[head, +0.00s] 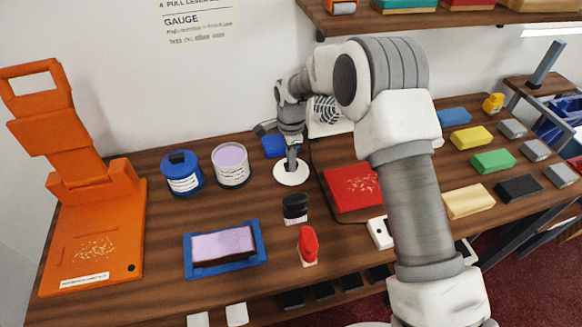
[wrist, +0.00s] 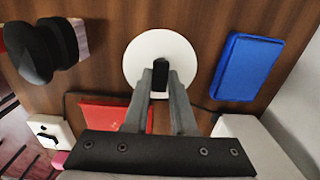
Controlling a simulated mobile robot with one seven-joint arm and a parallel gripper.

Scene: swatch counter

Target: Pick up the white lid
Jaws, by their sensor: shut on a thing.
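The white lid (head: 292,176) is a flat round disc near the middle of the wooden counter. It also shows in the wrist view (wrist: 140,62), with a dark knob (wrist: 160,72) at its centre. My gripper (head: 291,160) is directly above the lid, pointing down. In the wrist view my gripper (wrist: 161,84) has its two fingers closed on the knob from either side. The lid looks level. I cannot tell whether it touches the counter or is slightly above it.
A lilac-filled tin (head: 230,166) and a blue tin (head: 181,174) stand left of the lid. A blue block (head: 273,145) lies behind it and a red panel (head: 352,188) to the right. A black-topped item (head: 295,208) and a red one (head: 308,245) stand in front.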

